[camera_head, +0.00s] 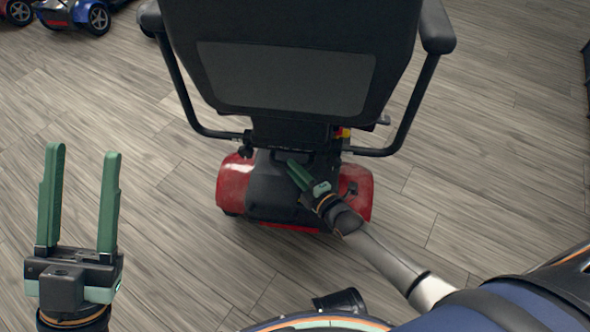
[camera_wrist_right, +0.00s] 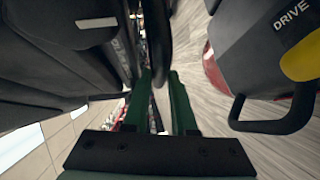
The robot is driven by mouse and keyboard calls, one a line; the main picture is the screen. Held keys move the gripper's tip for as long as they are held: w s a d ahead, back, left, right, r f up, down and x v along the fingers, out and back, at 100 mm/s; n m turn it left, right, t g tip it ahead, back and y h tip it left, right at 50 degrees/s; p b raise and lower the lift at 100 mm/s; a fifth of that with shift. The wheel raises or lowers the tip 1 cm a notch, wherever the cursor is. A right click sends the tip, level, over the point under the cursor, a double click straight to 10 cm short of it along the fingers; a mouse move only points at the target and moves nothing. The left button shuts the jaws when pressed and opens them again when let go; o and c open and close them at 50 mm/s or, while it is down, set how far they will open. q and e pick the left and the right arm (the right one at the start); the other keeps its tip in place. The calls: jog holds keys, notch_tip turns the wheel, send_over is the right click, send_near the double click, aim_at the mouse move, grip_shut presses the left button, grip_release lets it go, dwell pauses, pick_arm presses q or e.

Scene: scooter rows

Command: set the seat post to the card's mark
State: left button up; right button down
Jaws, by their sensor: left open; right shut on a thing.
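The scooter's black seat (camera_head: 290,70) shows from behind in the head view, above a red and black rear body (camera_head: 350,190). The seat post under it is hidden, and I make out no card or mark. My right gripper (camera_head: 298,175) is low behind the seat, over the rear body. In the right wrist view its green fingers (camera_wrist_right: 163,100) are shut on a dark narrow bar (camera_wrist_right: 158,45); I cannot tell which part it is. My left gripper (camera_head: 80,170) is open and empty, to the left of the scooter.
A black loop handle (camera_wrist_right: 290,120), a DRIVE label (camera_wrist_right: 291,15) and a yellow patch (camera_wrist_right: 302,58) show at right in the wrist view. Armrests (camera_head: 437,28) flank the seat. Other scooters (camera_head: 75,14) stand at the far left. The wooden floor (camera_head: 480,170) is clear on both sides.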

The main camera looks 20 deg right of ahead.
aim_at(288, 148)
notch_tip(288, 148, up, 7)
jog(key=p, duration=0.6)
jog(key=shift+f, duration=0.2)
pick_arm(q)
notch_tip(288, 148, up, 7)
jog(key=shift+a+t, duration=0.3)
jog(key=shift+a, duration=0.15)
pick_arm(e)
jog(key=shift+w, duration=0.1)
pick_arm(q)
jog(key=shift+s+r, duration=0.1)
pick_arm(e)
jog(key=c, duration=1)
grip_release()
pick_arm(q)
jog(key=shift+d, duration=0.1)
